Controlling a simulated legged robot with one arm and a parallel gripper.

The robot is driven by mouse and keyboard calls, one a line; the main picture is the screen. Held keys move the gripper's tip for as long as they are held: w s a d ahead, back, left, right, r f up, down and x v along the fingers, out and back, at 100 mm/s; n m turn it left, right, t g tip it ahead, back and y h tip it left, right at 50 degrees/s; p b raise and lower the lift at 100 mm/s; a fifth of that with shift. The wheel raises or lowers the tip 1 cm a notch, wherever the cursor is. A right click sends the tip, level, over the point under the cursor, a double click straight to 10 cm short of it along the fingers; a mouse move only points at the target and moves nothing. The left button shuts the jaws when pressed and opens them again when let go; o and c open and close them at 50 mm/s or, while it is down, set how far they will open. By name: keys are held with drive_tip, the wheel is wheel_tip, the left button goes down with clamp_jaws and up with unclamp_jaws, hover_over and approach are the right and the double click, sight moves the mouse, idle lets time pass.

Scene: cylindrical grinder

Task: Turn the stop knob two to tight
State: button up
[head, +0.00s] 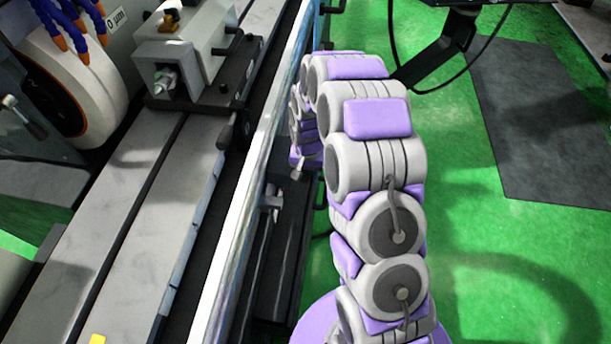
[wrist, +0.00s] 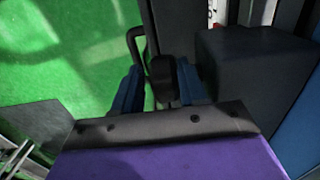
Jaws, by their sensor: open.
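My gripper (wrist: 159,82) shows in the wrist view, with two blue fingers spread apart. A small dark knob-like piece (wrist: 162,78) sits between the fingers, with a visible gap toward the left finger. I cannot tell for sure that it is stop knob two, or whether either finger touches it. In the head view my arm runs along the front side of the grinder, and its links hide the gripper's fingers and the knob.
A dark curved handle (wrist: 137,48) stands close by the left finger in the wrist view. A dark box (wrist: 250,78) is close on the right. In the head view the grinder table (head: 150,190) lies left of my arm, and green floor (head: 500,250) is open on the right.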

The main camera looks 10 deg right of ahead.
drive_tip(key=shift+s+d, duration=0.1)
drive_tip(key=shift+d, duration=0.05)
drive_tip(key=shift+s+r, duration=0.15)
drive_tip(key=shift+r, duration=0.05)
drive_tip(key=shift+a, duration=0.8)
drive_tip(key=shift+d+r, duration=0.15)
drive_tip(key=shift+d, duration=0.25)
drive_tip(key=c, duration=0.4)
drive_tip(key=shift+a, duration=0.15)
drive_tip(key=shift+c, duration=1.4)
drive_tip(key=shift+w+r+g+p, duration=0.25)
drive_tip(key=shift+g+p, duration=0.15)
drive_tip(key=shift+p, duration=0.7)
drive_tip(key=shift+w+f+g+y+p, duration=0.1)
drive_tip(key=shift+w+g+y+p, duration=0.1)
drive_tip(key=shift+g+y+p, duration=0.9)
drive_tip(key=shift+g+h, duration=0.3)
